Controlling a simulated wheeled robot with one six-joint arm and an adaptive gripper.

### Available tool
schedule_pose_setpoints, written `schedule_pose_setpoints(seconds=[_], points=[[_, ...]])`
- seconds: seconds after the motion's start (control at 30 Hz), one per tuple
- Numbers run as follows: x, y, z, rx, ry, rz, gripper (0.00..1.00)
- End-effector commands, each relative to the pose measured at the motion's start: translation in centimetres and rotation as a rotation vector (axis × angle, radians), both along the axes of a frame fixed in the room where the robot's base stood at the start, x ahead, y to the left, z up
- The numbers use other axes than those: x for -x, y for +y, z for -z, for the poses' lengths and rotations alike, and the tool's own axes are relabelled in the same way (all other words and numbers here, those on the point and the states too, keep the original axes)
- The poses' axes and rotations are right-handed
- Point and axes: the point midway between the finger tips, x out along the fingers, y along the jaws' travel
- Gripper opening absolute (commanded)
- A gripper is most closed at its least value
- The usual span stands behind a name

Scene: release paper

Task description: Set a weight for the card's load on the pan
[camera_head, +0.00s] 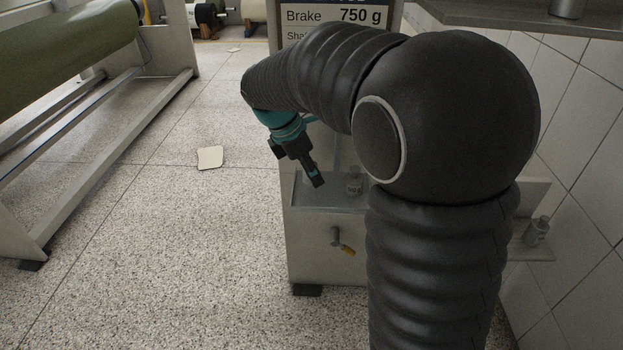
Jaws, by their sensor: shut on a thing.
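My gripper (314,177) points down over the grey cabinet's top at the middle of the picture. Its dark fingers look closed, but I cannot make out what is between them. A small grey weight (354,183) stands on the grey top, just right of the fingertips and seemingly apart from them. Another grey weight (536,232) stands on a low ledge at the right. The card (333,17) reads "Brake 750 g"; the line below starts "Sha" and is cut off by my arm. I cannot clearly tell the pan from the cabinet top.
The grey cabinet (320,255) has a yellow-handled valve on its front. A tiled wall (580,130) and an upper shelf (520,14) with a metal cylinder (567,8) are at the right. A roller frame (120,150) stands left. A pale sheet (210,157) lies on open floor.

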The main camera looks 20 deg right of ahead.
Motion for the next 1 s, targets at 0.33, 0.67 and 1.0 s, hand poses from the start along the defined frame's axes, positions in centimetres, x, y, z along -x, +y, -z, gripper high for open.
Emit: schedule_pose_setpoints(seconds=[0.33,0.67,1.0], points=[[0.0,0.0,2.3,0.000,0.000,0.000,0.00],[0.0,0.0,2.6,0.000,0.000,-0.001,0.65],[0.0,0.0,2.3,0.000,-0.001,-0.001,0.65]])
